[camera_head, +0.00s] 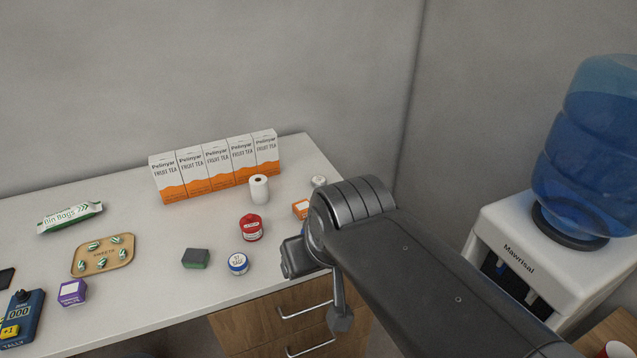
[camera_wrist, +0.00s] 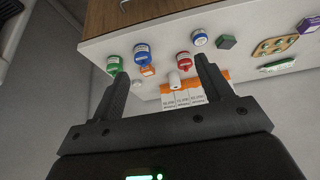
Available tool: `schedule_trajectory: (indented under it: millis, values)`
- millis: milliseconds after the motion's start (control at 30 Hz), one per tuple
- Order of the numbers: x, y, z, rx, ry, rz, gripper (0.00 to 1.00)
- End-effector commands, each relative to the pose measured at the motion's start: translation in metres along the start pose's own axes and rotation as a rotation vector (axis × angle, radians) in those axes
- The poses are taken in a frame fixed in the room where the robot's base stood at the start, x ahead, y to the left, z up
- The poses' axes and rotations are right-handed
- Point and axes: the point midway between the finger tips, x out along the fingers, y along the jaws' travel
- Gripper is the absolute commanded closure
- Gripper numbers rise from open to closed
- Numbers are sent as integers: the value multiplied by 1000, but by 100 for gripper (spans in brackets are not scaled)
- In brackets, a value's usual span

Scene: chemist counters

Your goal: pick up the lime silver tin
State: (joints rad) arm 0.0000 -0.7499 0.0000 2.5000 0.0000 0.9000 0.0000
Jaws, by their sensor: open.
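In the wrist view, a tin with a green top and a pale, silvery side (camera_wrist: 114,64) stands near the counter's front edge, at the left. It best fits the lime silver tin. My gripper (camera_wrist: 160,70) is open and empty, its fingers apart and pointing toward the counter. The left fingertip overlaps the picture just below the green tin, and I see no contact. In the head view my arm covers that part of the counter, so the tin is hidden there and the fingers hardly show.
A blue-topped tin (camera_wrist: 141,54) stands right beside the green one, with an orange box (camera_wrist: 148,71) close by. A red tin (camera_head: 251,228), a blue-white tin (camera_head: 238,263) and a sponge (camera_head: 196,259) stand farther left. Fruit tea boxes (camera_head: 217,168) line the back; a water cooler (camera_head: 545,255) stands right.

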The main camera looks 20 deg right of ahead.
Motion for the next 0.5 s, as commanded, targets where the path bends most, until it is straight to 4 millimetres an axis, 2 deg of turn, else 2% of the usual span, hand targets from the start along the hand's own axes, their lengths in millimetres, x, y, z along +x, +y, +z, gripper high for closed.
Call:
schedule_trajectory:
  millis: [333,433,500]
  values:
    - [0,0,-3,0,-1,1,28]
    - [2,2,-17,-2,-7,5,28]
    - [4,5,-33,-2,-13,10,28]
